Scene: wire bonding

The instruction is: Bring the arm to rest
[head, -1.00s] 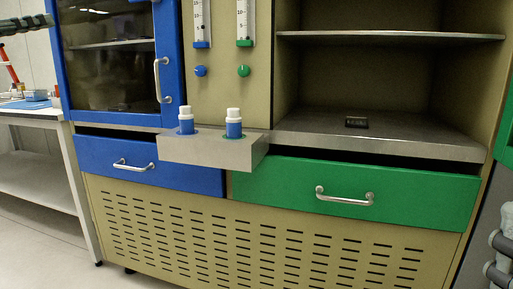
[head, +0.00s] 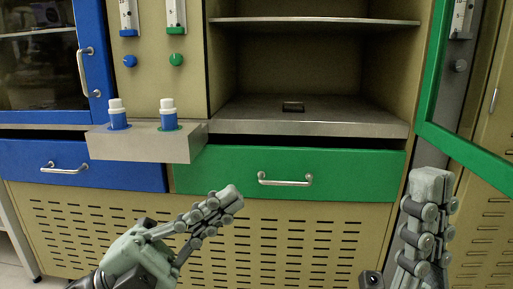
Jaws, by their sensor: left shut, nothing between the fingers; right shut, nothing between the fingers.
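My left gripper (head: 228,196) shows in the lower middle of the head view, its fingers together and pointing up and right. It is in front of the slotted lower panel, below the green drawer (head: 340,172), and holds nothing. My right gripper (head: 431,182) is at the lower right, fingers together and pointing up, also empty. It stands in front of the cabinet's right edge, below the open green-framed door (head: 470,158).
Two blue bottles with white caps (head: 118,117) (head: 168,117) stand on a grey block (head: 140,144) at the cabinet front. A small dark object (head: 293,107) lies on the open compartment's floor (head: 340,123). The blue door (head: 92,60) is at the left, above a blue drawer (head: 110,175).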

